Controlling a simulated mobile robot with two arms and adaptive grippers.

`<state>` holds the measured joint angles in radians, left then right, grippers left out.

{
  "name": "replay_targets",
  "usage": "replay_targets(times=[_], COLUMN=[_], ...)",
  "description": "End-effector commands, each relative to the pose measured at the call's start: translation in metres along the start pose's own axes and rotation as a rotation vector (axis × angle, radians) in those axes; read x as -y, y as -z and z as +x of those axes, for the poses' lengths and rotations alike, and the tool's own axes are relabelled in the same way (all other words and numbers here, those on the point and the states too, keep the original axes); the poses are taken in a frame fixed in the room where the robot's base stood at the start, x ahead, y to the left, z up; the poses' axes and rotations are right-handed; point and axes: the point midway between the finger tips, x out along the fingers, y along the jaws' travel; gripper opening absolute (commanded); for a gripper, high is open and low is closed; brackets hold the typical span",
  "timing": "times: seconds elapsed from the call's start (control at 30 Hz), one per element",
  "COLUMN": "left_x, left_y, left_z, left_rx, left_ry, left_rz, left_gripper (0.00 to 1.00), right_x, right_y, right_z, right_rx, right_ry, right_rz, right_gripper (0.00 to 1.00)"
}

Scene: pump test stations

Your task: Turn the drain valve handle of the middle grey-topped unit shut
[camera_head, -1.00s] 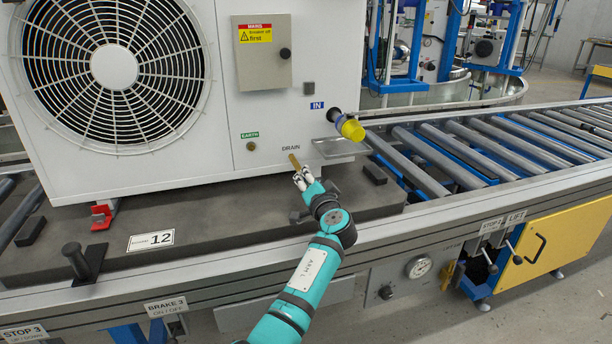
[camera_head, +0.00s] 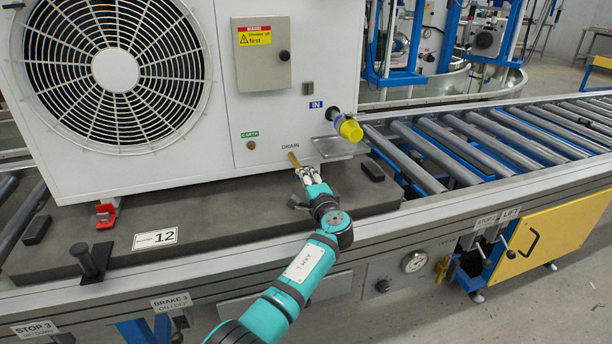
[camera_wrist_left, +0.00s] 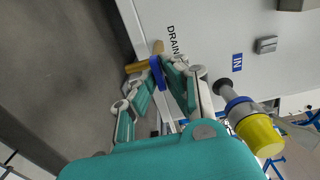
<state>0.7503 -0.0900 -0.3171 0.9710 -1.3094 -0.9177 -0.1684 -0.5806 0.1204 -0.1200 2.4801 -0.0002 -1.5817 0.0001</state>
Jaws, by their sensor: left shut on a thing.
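The white unit (camera_head: 212,140) with a round fan grille stands on a dark base; its top is out of view. Low on its front, by the DRAIN label, a brass drain valve (camera_head: 294,160) sticks out. It also shows in the left wrist view (camera_wrist_left: 137,66), with a blue handle (camera_wrist_left: 157,74) on it. My left gripper (camera_head: 304,173) is at the valve, shut on the blue handle; in the wrist view its fingers (camera_wrist_left: 161,80) lie on both sides of it. In the head view the gripper hides the handle. My right gripper is out of view.
A yellow-and-blue connector (camera_head: 347,127) juts from the unit right of the valve, above a small metal tray (camera_head: 340,147). A roller conveyor (camera_head: 450,150) runs off to the right.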

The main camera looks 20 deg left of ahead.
Motion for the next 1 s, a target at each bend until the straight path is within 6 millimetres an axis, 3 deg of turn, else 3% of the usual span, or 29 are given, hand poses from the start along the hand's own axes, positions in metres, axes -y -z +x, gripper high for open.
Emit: replay_targets(times=[0.53,0.57,0.7,1.0], left_x=[0.0006,0.0006,0.0004,-0.0003], left_y=[0.001,0.001,0.0008,0.0006], left_z=[-0.0001,-0.0001,-0.0002,-0.0016], left_rx=[-0.003,-0.003,-0.002,-0.001], left_ry=[0.002,0.002,0.001,0.0], left_rz=[0.027,0.027,0.026,0.025], left_gripper=[0.0,0.11,0.29,0.31], right_x=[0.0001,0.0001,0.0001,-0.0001], right_y=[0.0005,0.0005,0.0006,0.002], right_z=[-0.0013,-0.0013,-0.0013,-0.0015], right_rx=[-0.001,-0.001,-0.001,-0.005], right_ry=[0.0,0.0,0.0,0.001], right_rz=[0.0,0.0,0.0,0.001], right_gripper=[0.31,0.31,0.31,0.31])
